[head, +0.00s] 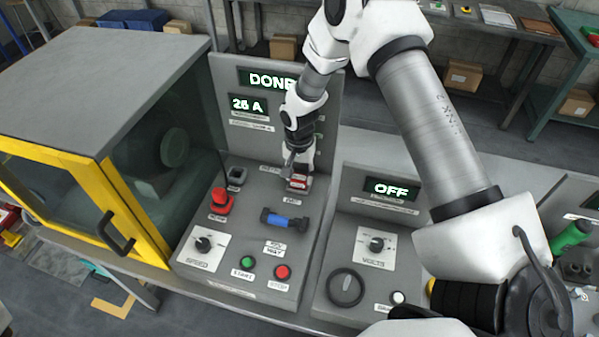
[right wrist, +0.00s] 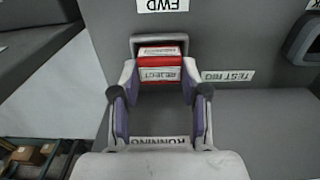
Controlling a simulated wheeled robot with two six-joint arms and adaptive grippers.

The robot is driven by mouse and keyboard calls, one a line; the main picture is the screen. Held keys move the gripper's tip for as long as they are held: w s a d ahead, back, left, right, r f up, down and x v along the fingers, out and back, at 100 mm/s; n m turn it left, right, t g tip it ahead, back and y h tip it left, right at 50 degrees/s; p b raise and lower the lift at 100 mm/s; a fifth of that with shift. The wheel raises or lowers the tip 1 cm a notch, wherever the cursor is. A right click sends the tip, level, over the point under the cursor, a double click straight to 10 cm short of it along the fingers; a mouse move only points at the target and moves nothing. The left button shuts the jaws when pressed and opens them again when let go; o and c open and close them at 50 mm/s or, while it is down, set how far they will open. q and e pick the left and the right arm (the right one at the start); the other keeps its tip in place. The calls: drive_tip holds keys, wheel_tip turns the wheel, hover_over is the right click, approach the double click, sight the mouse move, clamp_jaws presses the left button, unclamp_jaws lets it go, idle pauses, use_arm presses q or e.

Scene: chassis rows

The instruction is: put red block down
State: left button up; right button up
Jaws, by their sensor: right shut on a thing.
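The red block (head: 298,183) has white labels, one reading REJECT, and sits at a grey-framed socket on the sloped control panel. It also shows in the right wrist view (right wrist: 160,74), between my right gripper's purple-padded fingers, with the socket frame (right wrist: 160,39) just behind it. My right gripper (head: 297,172) points down from above and is shut on the block. How deep the block sits in the socket is hard to tell. My left gripper is in neither view.
A dark square socket (head: 236,177) and a red mushroom button (head: 220,200) lie left of the block. A blue-and-black handle (head: 285,221) is below it. A yellow-framed machine enclosure (head: 110,228) stands left; an OFF display panel (head: 391,188) is right.

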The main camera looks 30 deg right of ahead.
sight(299, 177)
drive_tip(key=o, duration=1.1)
drive_tip(key=shift+f, duration=0.1)
drive_tip(key=shift+r, duration=0.6)
wheel_tip(299, 177, up, 11)
drive_tip(key=b, duration=0.3)
drive_tip(key=shift+a, duration=0.1)
